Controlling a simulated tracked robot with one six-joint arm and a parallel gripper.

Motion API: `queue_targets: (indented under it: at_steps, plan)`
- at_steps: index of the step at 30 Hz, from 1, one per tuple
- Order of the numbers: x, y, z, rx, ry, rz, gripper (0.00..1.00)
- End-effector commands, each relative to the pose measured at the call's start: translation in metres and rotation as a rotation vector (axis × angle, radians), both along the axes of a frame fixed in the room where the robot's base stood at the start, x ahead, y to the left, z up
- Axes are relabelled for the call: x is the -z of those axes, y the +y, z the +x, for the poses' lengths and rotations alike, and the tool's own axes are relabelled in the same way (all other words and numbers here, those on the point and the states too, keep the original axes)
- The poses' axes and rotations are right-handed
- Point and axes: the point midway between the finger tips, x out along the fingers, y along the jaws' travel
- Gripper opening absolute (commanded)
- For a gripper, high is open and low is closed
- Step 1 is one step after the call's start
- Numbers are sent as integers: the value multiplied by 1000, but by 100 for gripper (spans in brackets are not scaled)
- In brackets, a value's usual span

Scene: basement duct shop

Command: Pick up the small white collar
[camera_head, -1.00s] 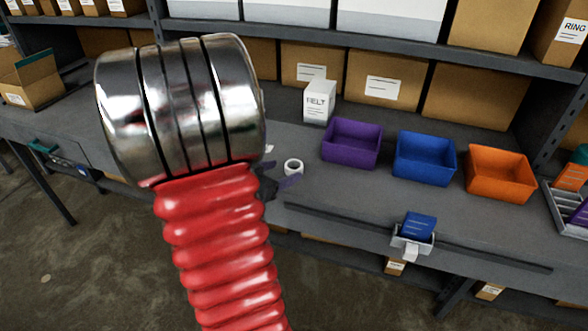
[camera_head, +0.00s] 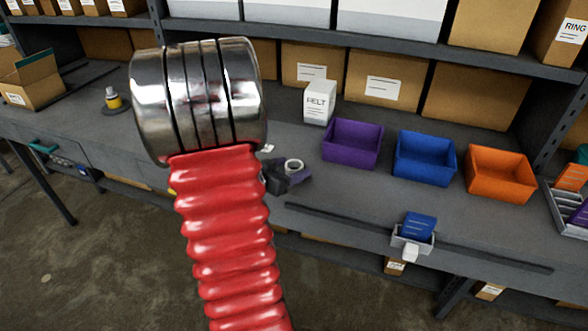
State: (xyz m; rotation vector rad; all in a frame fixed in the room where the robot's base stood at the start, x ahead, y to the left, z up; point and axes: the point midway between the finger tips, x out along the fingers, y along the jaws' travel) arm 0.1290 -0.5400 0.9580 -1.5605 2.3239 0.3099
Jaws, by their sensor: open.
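The small white collar (camera_head: 294,164) is a short ring with a dark opening. It is on the grey workbench, in front of the purple bin. My gripper (camera_head: 288,178) shows as dark grey and purple parts at the collar's near and left side. It is open, and its parts overlap the collar's lower edge in the picture. Whether they touch the collar cannot be told. The rest of the gripper is hidden behind my red ribbed arm and its metal joint.
Purple (camera_head: 351,144), blue (camera_head: 425,160) and orange (camera_head: 500,174) bins line the bench. A white FELT box (camera_head: 319,102) stands behind. A dark rail (camera_head: 340,219) and small tray (camera_head: 412,240) are in front. A yellow-banded item (camera_head: 113,100) stands at left.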

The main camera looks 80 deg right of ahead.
Motion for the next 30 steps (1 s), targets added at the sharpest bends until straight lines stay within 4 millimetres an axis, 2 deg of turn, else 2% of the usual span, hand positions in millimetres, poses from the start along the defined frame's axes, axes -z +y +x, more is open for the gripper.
queue_targets:
  at_steps: [5, 23, 30]
  plan:
    - [0, 0, 0, 0, 0, 0, 61]
    - [0, 0, 0, 1, 0, 0, 19]
    - [-1, 0, 0, 1, 0, 0, 18]
